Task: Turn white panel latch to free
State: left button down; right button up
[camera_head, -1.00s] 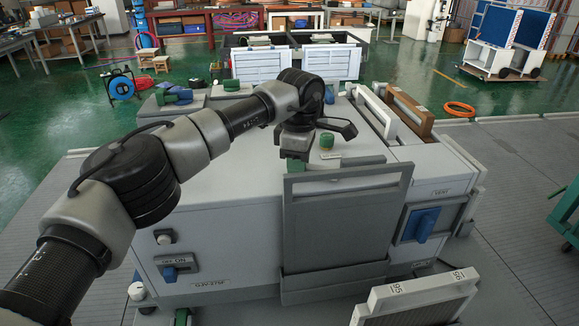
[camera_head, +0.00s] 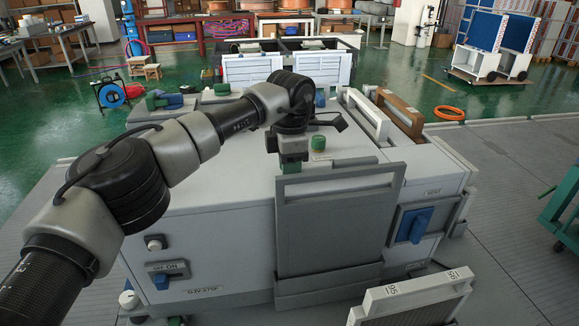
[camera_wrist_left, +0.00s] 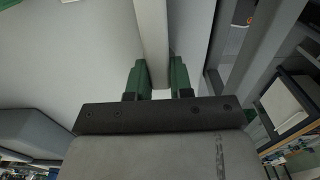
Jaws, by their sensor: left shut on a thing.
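The pale grey damper box (camera_head: 225,185) stands in front of me in the head view. My left gripper (camera_head: 292,166) points down at its top, just behind the left end of the grey handled panel (camera_head: 330,235). In the left wrist view, the gripper's two green fingers (camera_wrist_left: 158,78) are on either side of a pale bar (camera_wrist_left: 152,45) and are shut on it. I cannot tell whether this bar is the white panel latch; the hand hides that spot in the head view. A green-topped knob (camera_head: 318,144) sits just right of the hand. My right gripper is not in view.
White (camera_head: 368,115) and brown (camera_head: 400,112) handled panels stand at the box's right rear. A blue switch (camera_head: 415,225) is on the right front and an ON switch (camera_head: 167,274) on the left. A white-framed filter (camera_head: 420,295) is at bottom right.

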pick_arm(q)
jog(key=shift+r, duration=0.15)
jog(key=c, duration=1)
grip_release()
notch_tip(320, 180, up, 11)
jog(key=b, duration=0.1)
jog(key=shift+f, duration=0.2)
